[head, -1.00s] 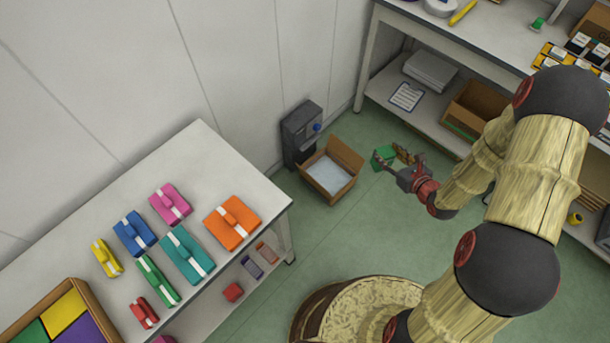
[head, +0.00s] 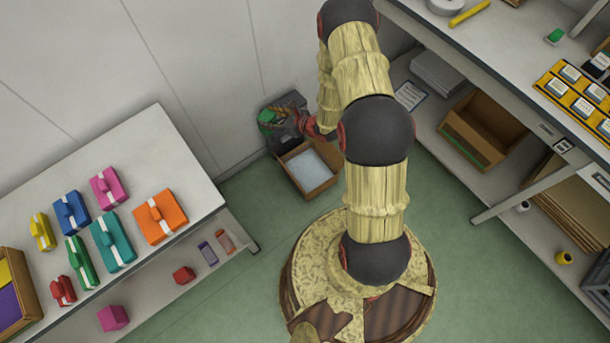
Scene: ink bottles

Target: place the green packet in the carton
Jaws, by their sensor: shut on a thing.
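My gripper (head: 279,119) is shut on a green packet (head: 266,116), near the grey wall. In the picture both show just above and left of the open carton (head: 319,186) on the floor, overlapping the dark device behind it. I cannot tell their height. The carton is brown with a pale inside that looks empty, and my arm hides part of its right side.
A left table (head: 152,133) holds several coloured packets, including another green packet (head: 80,262) with a white band. A dark device (head: 292,100) stands by the wall behind the floor carton. A bench (head: 480,48) runs along the right.

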